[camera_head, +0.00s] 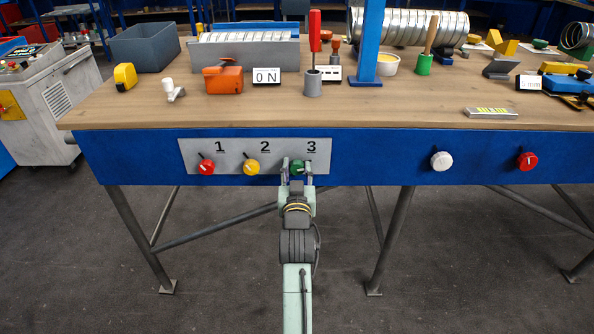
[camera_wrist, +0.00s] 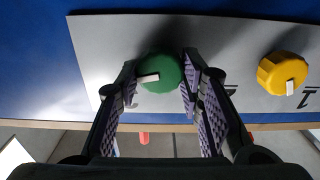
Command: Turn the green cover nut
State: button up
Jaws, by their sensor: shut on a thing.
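The green cover nut (camera_head: 298,167) is the knob under the number 3 on the grey panel (camera_head: 230,157) at the table's blue front. In the wrist view it is a round green knob (camera_wrist: 160,72) with a white marker bar at its left. My gripper (camera_head: 297,170) reaches up to it from the front, with one finger on each side. In the wrist view my gripper (camera_wrist: 158,85) is shut on the green nut, the fingers touching its left and right sides. The fingers partly hide the nut in the head view.
A yellow knob (camera_head: 251,167) and a red knob (camera_head: 206,167) sit on the same panel to the left. A white knob (camera_head: 441,161) and another red knob (camera_head: 527,161) are farther right. The wooden tabletop (camera_head: 420,105) above holds tools and bins.

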jog(key=n, duration=0.5)
jog(key=shift+a, duration=0.1)
jog(key=n, duration=0.5)
jog(key=shift+n+b, duration=0.3)
jog(key=shift+b, duration=0.1)
jog(key=n, duration=0.5)
jog(key=shift+a+f, duration=0.1)
jog(key=shift+f, duration=0.05)
jog(key=n+b, duration=0.1)
jog(key=n, duration=0.4)
jog(key=shift+n, duration=0.3)
jog(key=o, duration=1.2)
jog(key=shift+f, duration=0.1)
jog(key=shift+c, duration=0.2)
jog(key=s, duration=1.2)
